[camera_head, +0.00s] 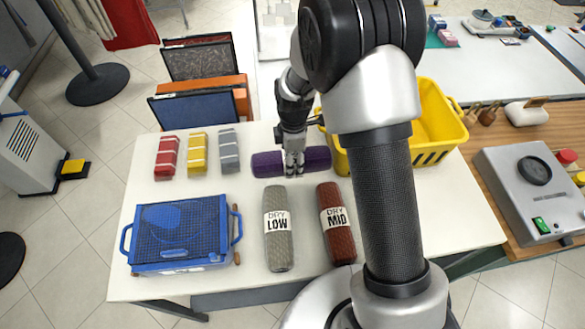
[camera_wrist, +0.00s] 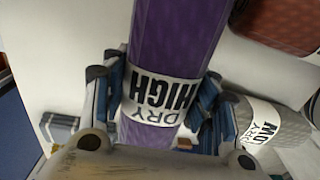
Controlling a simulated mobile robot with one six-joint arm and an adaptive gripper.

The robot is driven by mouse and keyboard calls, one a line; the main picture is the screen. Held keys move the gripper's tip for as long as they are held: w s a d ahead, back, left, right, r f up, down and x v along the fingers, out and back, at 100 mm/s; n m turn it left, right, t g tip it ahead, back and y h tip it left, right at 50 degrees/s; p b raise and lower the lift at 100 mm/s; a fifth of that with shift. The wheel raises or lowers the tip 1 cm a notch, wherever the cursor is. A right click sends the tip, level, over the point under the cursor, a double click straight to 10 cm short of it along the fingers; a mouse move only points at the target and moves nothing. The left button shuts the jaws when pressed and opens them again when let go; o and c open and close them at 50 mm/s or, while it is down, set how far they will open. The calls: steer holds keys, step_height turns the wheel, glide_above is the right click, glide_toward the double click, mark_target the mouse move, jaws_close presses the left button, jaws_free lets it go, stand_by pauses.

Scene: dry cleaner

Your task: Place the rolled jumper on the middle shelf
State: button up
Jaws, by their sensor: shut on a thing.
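A purple rolled jumper (camera_head: 267,164) lies sideways at the back middle of the white table, and its band reads DRY HIGH in the wrist view (camera_wrist: 182,35). My gripper (camera_head: 293,168) points down and is shut around its middle; in the wrist view the fingers (camera_wrist: 158,108) sit on both sides of the banded part. I cannot tell whether the roll touches the table. A grey roll labelled DRY LOW (camera_head: 278,248) and a dark red roll labelled DRY MID (camera_head: 337,238) lie in front of it. I cannot make out a middle shelf.
A blue lidded crate (camera_head: 180,238) stands at the front left, with red, yellow and grey folded stacks (camera_head: 197,153) behind it. A yellow basket (camera_head: 436,122) stands behind my arm. Framed panels (camera_head: 200,105) stand at the back left. A grey device (camera_head: 530,190) is at right.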

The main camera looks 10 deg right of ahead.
steer(key=shift+f+b, duration=0.45)
steer(key=shift+f, duration=1.45)
steer(key=shift+f, duration=0.1)
steer(key=o, duration=0.9)
steer(key=shift+f, duration=0.15)
steer(key=o, duration=0.4)
steer(key=shift+o, duration=0.2)
